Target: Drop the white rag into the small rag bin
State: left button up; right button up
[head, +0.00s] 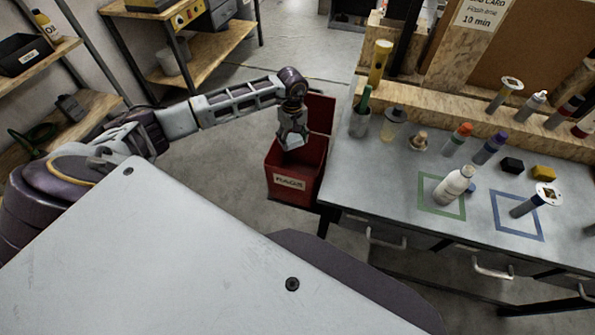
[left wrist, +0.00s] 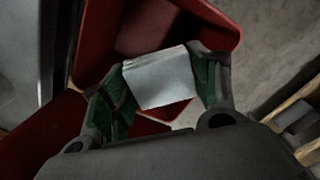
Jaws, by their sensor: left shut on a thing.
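The white rag (left wrist: 160,78) is a folded pale cloth, held between the green-padded fingers of my left gripper (left wrist: 160,88). In the head view my left gripper (head: 292,132) points down over the opening of the small red rag bin (head: 293,186), which has a "RAGS" label and a raised lid at its back right. The rag (head: 292,141) shows at the fingertips, at about the bin's mouth. In the left wrist view the red bin wall (left wrist: 215,20) lies beyond the rag. I cannot tell how far the rag is above the bin's floor. My right gripper is not in view.
The grey workbench (head: 400,180) stands right of the bin, carrying several bottles, a white bottle (head: 455,185) in a green square, and a cup (head: 360,123) near its left edge. Wooden shelves (head: 200,50) stand at the back left. Floor left of the bin is clear.

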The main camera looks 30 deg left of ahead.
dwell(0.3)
pick_arm(q)
jog(key=o, duration=1)
jog(key=shift+o, duration=0.2)
notch_tip(320, 180, up, 12)
jog(key=shift+d+f, duration=0.1)
jog(key=shift+f, duration=0.05)
dwell(0.9)
